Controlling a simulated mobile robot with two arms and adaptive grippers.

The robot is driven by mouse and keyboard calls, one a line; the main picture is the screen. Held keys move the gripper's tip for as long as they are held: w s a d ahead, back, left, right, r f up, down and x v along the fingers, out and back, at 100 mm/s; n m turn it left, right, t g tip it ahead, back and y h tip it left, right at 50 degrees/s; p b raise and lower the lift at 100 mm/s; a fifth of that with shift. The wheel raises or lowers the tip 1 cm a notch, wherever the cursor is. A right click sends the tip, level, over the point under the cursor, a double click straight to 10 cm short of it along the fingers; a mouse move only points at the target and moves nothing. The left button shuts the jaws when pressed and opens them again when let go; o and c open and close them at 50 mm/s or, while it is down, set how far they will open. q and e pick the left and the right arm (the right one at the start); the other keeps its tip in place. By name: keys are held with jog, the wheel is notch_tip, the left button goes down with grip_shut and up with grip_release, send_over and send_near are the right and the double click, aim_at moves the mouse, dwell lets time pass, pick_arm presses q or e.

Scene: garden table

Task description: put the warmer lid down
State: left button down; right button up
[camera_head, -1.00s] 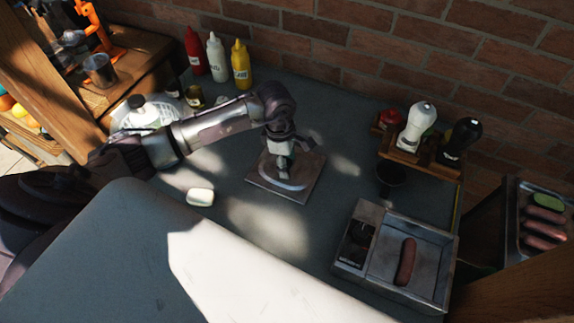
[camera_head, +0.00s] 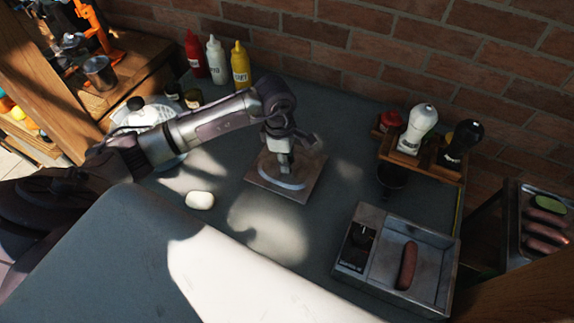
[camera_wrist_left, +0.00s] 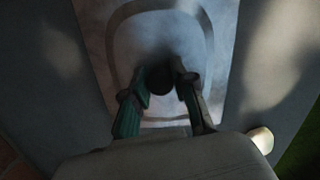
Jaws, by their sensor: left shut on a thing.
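The warmer lid (camera_head: 284,184) shows as a pale rounded shape with a grey rim, over a square board (camera_head: 306,188) in the middle of the table. It also shows in the left wrist view (camera_wrist_left: 133,58). My left gripper (camera_head: 284,168) reaches down over the lid from the left. Its fingers (camera_wrist_left: 162,84) are shut on the lid's dark knob (camera_wrist_left: 159,80). The lid looks level and very low over the board; I cannot tell whether it touches. The metal warmer (camera_head: 448,262) stands open at the right with a sausage (camera_head: 407,266) inside. My right gripper is not in view.
A white rounded object (camera_head: 200,200) lies left of the board. A dark cup (camera_head: 391,178) and a wooden rack (camera_head: 425,160) with shakers stand at the right. Sauce bottles (camera_head: 217,60) stand at the back by the brick wall. The table between board and warmer is clear.

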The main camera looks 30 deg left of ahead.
pick_arm(q)
notch_tip(320, 180, up, 8)
jog(key=shift+r+b, duration=0.15)
jog(key=shift+b, duration=1)
jog(key=shift+s+d+r+m, duration=0.1)
jog(key=shift+s+d+m, duration=0.1)
jog(key=shift+m, duration=0.35)
jog(key=shift+s+d+r+m, duration=0.1)
jog(key=shift+s+d+m, duration=0.1)
jog(key=shift+m, duration=0.35)
jog(key=s+d+m+g+b, duration=0.1)
jog(key=s+m, duration=0.3)
jog(key=m, duration=0.5)
jog(key=s+d+m+y+b, duration=0.1)
jog(key=s+d+m, duration=0.1)
jog(key=s+m, duration=0.3)
jog(key=m, duration=0.4)
jog(key=shift+d+r+m+g, duration=0.15)
jog(key=shift+r+m+g, duration=0.1)
jog(key=shift+m+g, duration=0.15)
